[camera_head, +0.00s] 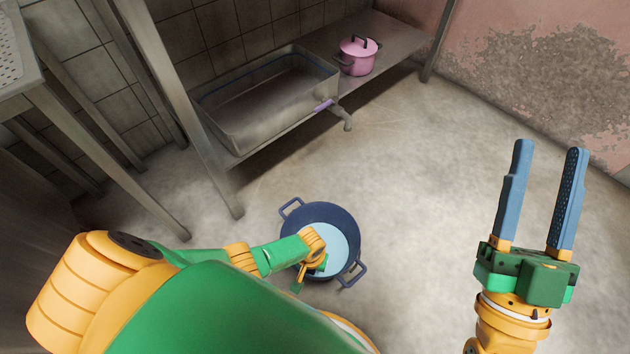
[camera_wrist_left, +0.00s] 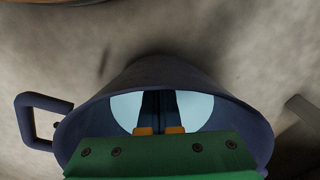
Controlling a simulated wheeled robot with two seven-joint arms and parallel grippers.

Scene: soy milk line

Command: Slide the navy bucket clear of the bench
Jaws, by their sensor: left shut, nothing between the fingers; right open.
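The navy bucket (camera_head: 332,212) stands upright on the open floor, in front of the steel bench (camera_head: 385,55) and apart from it. It has two loop handles and pale blue contents (camera_head: 342,240). My left gripper (camera_head: 314,265) is over the bucket's near part and partly covers it. In the left wrist view its shut fingers (camera_wrist_left: 159,108) show within the bucket's rim (camera_wrist_left: 78,122), with nothing between them. I cannot tell whether they touch the wall or contents. My right gripper (camera_head: 545,195) is open and empty, to the right of the bucket.
A steel basin (camera_head: 270,125) with a spout and a pink pot (camera_head: 357,55) sit on the bench's low shelf. A bench leg (camera_head: 222,190) stands left of the bucket. A steel table (camera_head: 75,130) is at far left. The floor at right is clear.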

